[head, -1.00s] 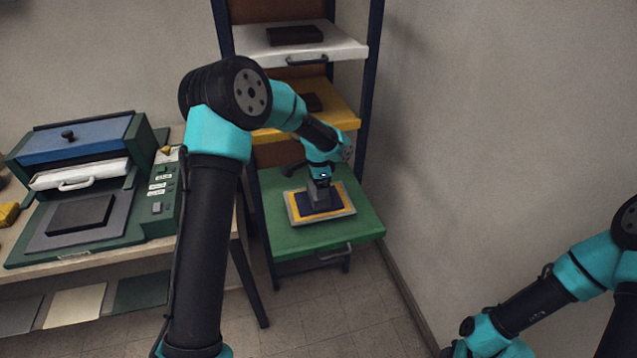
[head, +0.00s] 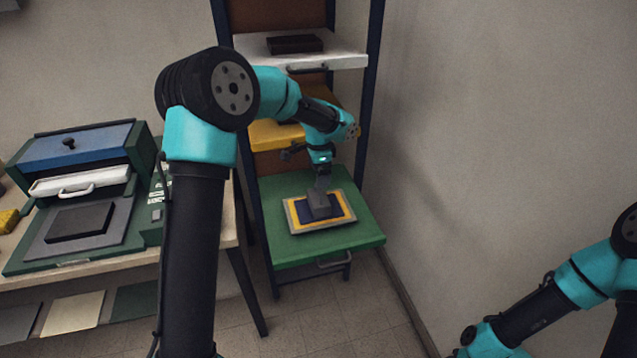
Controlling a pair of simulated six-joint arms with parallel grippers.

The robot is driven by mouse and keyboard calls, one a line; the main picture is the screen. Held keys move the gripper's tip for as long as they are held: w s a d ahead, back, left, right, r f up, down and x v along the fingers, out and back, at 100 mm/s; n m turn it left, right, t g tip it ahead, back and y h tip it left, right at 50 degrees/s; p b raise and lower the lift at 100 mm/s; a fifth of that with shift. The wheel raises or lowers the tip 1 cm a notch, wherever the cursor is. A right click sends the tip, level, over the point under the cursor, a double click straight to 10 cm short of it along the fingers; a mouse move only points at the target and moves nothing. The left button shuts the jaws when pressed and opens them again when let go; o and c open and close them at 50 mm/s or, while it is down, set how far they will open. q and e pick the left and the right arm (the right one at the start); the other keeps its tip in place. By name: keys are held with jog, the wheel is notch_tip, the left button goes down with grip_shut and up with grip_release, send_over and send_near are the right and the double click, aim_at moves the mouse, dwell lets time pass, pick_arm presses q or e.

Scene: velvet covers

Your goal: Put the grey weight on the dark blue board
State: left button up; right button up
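The dark blue board (head: 335,208) lies flat on a yellow sheet inside a grey-rimmed tray, on the pulled-out green shelf (head: 280,250). The small grey weight (head: 319,202) stands on the middle of the board and looks upright. My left gripper (head: 323,184) is directly above the weight, pointing down. Its fingertips are small and dark against the weight's top, so I cannot tell whether they hold it or are apart. My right arm shows at the lower right, but its gripper is outside the view.
A green press with a blue lid (head: 75,146) stands on the bench at left. A wall closes off the right.

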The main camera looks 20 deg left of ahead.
pick_arm(q)
notch_tip(320, 180, up, 4)
jog(key=shift+f, duration=0.15)
dwell(0.6)
